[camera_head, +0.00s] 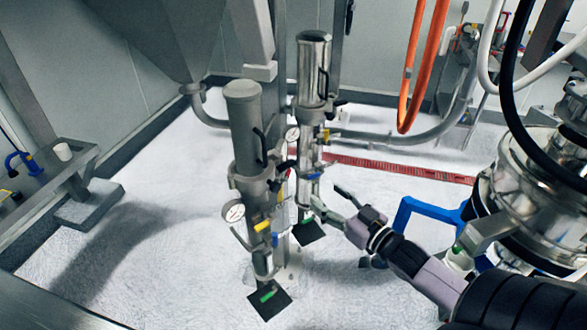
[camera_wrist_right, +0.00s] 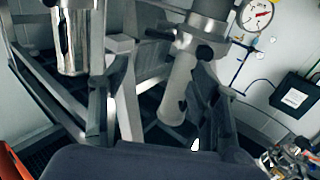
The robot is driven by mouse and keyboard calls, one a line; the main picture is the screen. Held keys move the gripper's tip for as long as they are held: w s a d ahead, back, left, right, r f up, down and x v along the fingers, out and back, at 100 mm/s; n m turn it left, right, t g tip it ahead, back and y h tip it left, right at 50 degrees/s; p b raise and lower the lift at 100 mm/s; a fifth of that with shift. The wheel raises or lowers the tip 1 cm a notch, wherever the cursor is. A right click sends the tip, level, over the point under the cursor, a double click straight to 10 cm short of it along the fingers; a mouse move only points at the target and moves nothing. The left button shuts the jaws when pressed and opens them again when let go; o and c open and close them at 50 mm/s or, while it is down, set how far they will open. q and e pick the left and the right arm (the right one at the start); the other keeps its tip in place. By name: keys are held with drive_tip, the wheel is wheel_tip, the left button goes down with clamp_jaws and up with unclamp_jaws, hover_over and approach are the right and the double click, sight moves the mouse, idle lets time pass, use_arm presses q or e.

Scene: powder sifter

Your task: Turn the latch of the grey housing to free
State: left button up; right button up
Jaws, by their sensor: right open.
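The grey housing (camera_head: 245,125) is a matte grey upright cylinder left of the middle in the head view. A black handle (camera_head: 260,145) is on its right side, and yellow and blue levers sit lower down. I cannot tell for certain which part is the latch. My right gripper (camera_head: 327,197) reaches in from the lower right. It is open and empty, to the right of the grey housing and in front of the lower part of the chrome housing. In the right wrist view, grey pipework (camera_wrist_right: 180,85) shows beyond the fingers. My left gripper is not in view.
A chrome housing (camera_head: 313,70) stands just behind and right of the grey one. A dial gauge (camera_head: 233,211) sticks out left of the grey housing. Orange hoses (camera_head: 415,85) hang behind. A blue frame (camera_head: 430,209) stands at right.

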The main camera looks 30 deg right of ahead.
sight(289, 168)
drive_tip(key=w+b, duration=0.2)
drive_tip(key=w, duration=0.2)
drive_tip(key=w+a+b, duration=0.1)
drive_tip(key=w, duration=0.4)
drive_tip(key=w+b, duration=0.2)
drive_tip(key=w, duration=0.3)
drive_tip(key=shift+a+b, duration=0.15)
drive_tip(key=shift+b, duration=0.2)
drive_tip(key=shift+c, duration=0.3)
drive_tip(key=c, duration=0.8)
